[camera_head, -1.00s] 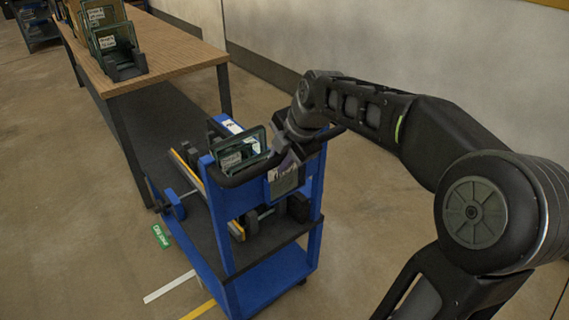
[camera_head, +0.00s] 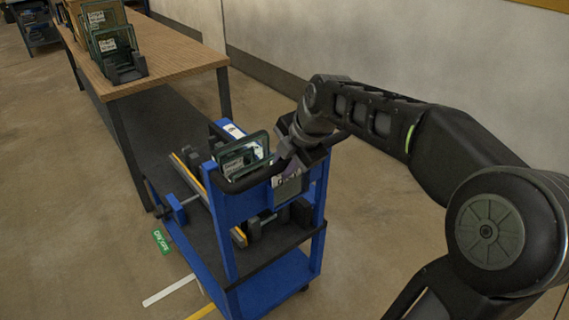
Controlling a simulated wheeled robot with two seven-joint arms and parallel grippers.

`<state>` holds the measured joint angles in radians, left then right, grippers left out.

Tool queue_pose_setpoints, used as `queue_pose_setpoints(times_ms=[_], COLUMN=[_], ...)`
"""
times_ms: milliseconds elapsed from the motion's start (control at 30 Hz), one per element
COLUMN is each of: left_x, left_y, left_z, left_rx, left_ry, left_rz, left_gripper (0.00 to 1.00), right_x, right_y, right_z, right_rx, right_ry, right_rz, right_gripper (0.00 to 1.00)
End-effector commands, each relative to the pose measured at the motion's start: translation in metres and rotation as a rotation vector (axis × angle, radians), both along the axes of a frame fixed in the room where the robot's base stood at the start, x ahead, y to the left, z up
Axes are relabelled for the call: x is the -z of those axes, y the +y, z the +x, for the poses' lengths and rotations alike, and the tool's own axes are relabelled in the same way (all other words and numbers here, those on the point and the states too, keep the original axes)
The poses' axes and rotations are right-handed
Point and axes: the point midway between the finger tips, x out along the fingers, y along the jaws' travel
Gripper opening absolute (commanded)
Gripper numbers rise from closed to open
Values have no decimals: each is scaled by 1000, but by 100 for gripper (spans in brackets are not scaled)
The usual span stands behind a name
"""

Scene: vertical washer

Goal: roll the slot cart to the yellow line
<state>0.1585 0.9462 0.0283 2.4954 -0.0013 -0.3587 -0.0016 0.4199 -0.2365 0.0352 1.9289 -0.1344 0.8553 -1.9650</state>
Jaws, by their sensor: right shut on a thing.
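The blue slot cart (camera_head: 267,289) stands upright on the floor at the centre, beside the table. Its black handle bar (camera_head: 245,184) runs across the near upper end. My right gripper (camera_head: 292,163) is shut on this handle near its right side; its fingertips are partly hidden by the wrist. A green-framed panel (camera_head: 241,156) stands in the cart's top, just left of the gripper. The yellow line (camera_head: 203,312) shows as a short piece on the floor at the bottom edge, left of the cart's near end; the rest is out of view or hidden. My left gripper is not in view.
A wooden table (camera_head: 175,53) with green-framed racks (camera_head: 115,55) stands close to the cart's left. A white floor line (camera_head: 168,290) and a green floor label (camera_head: 161,241) lie left of the cart. A wall (camera_head: 400,60) runs behind; floor between is clear.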

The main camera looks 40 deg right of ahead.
Motion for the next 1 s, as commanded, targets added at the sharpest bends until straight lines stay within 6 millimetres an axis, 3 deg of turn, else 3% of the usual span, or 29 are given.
queue_pose_setpoints(times_ms=[267,1000], left_x=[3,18], left_y=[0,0], left_z=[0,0], left_rx=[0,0], left_ry=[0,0], left_rz=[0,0], left_gripper=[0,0], right_x=[0,1], right_y=[0,0], right_z=[-4,-42], right_rx=[0,1], right_ry=[-2,0], right_rz=[-1,0], right_gripper=[0,0])
